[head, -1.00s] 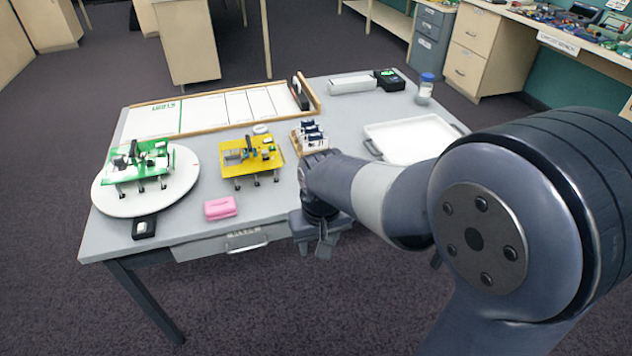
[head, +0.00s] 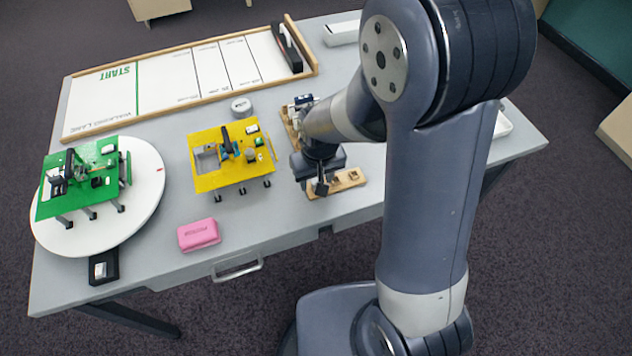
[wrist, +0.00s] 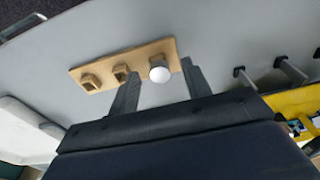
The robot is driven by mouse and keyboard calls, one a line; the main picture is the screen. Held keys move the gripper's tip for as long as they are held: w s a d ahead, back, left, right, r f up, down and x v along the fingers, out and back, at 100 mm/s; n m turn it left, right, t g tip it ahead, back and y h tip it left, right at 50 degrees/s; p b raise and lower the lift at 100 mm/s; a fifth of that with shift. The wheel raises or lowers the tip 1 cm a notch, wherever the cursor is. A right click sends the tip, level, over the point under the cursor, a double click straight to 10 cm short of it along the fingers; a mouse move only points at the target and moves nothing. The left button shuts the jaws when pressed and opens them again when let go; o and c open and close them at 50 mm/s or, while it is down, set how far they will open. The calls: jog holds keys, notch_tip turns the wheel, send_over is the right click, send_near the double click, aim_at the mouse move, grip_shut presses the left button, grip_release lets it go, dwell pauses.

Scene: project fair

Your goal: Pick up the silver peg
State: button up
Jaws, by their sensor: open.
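A round, pale silver top, which looks like the silver peg (wrist: 159,72), shows at one end of a small wooden board (wrist: 101,83) in the wrist view. Two square wooden sockets sit beside it on the board. My gripper (wrist: 158,67) is open, with one finger on each side of the peg in the picture. I cannot tell how far the fingertips are above it. In the head view my gripper (head: 321,187) is over the left end of the wooden board (head: 357,178) near the table's front edge. The peg is hidden there behind my gripper.
A yellow walking machine (head: 215,183) stands left of my gripper. A green one (head: 105,150) stands on a white turntable (head: 142,205). A pink block (head: 198,234) lies near the front edge. A wooden rack (head: 290,122) stands just behind my gripper. A white tray (wrist: 25,130) lies beyond the board.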

jog(key=shift+c, duration=0.6)
grip_shut()
jog(key=shift+r, duration=0.1)
